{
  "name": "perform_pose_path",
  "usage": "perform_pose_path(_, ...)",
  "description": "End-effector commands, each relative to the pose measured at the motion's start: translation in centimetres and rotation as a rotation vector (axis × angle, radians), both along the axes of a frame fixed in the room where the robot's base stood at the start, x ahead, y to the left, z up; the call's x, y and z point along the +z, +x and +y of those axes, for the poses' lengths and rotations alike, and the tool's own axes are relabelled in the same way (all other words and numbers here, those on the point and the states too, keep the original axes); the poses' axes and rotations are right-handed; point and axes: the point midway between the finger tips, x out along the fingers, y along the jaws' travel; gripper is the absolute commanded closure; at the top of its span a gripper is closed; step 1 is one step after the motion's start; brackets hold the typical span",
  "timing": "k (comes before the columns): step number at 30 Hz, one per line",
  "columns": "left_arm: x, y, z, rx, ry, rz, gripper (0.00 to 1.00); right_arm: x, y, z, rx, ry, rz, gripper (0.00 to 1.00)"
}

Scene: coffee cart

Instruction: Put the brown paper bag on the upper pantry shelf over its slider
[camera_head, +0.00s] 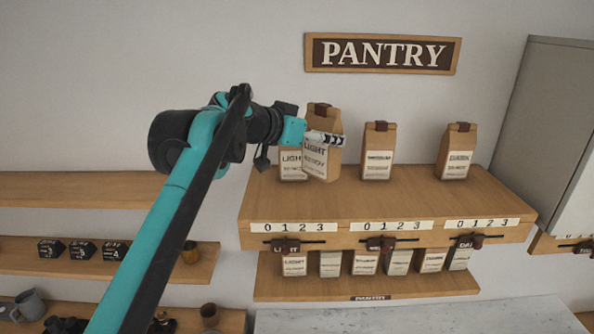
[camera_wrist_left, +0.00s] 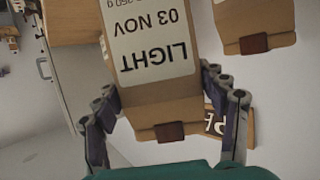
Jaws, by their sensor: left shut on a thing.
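My left gripper (camera_head: 326,138) is shut on a brown paper bag (camera_head: 315,163), which also fills the middle of the left wrist view (camera_wrist_left: 155,92). The bag's white label reads LIGHT, 03 NOV in the wrist view. The bag is upright, slightly tilted, at the left part of the upper pantry shelf (camera_head: 400,205); I cannot tell whether its base touches the wood. Another LIGHT bag (camera_head: 290,172) stands behind and left of it, partly hidden. On the shelf's front edge, the left slider (camera_head: 285,245) sits below, near the 1. My right gripper is out of view.
A middle bag (camera_head: 378,150) and a DARK bag (camera_head: 456,152) stand farther right on the upper shelf, with bare wood in front. A lower shelf (camera_head: 370,287) holds several bags. A grey cabinet (camera_head: 545,120) borders the right. The PANTRY sign (camera_head: 382,53) hangs above.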

Motion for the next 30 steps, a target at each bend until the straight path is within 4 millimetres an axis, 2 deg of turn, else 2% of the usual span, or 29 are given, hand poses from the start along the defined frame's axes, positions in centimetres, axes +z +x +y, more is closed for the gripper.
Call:
perform_pose_path(1,-0.5,0.0,1.5,0.007,-0.002,0.0,0.73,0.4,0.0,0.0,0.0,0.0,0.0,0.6)
perform_pose_path(3,-1.5,-0.1,3.0,0.006,-0.001,0.0,0.73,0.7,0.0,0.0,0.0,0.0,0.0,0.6)
perform_pose_path(9,-3.2,-0.3,5.6,0.001,-0.002,-0.001,0.73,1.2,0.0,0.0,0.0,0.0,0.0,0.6)
perform_pose_path(13,-4.0,-0.3,6.0,-0.001,-0.001,0.0,0.73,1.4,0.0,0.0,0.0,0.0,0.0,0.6)
perform_pose_path(21,-7.3,-0.4,6.0,-0.001,-0.002,0.0,0.73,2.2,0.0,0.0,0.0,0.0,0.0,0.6)
perform_pose_path(29,-7.6,-0.4,6.0,-0.001,-0.001,0.0,0.73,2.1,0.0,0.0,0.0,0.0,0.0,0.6)
perform_pose_path(30,-7.6,-0.4,6.0,-0.001,-0.001,0.0,0.26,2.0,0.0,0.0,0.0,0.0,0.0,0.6)
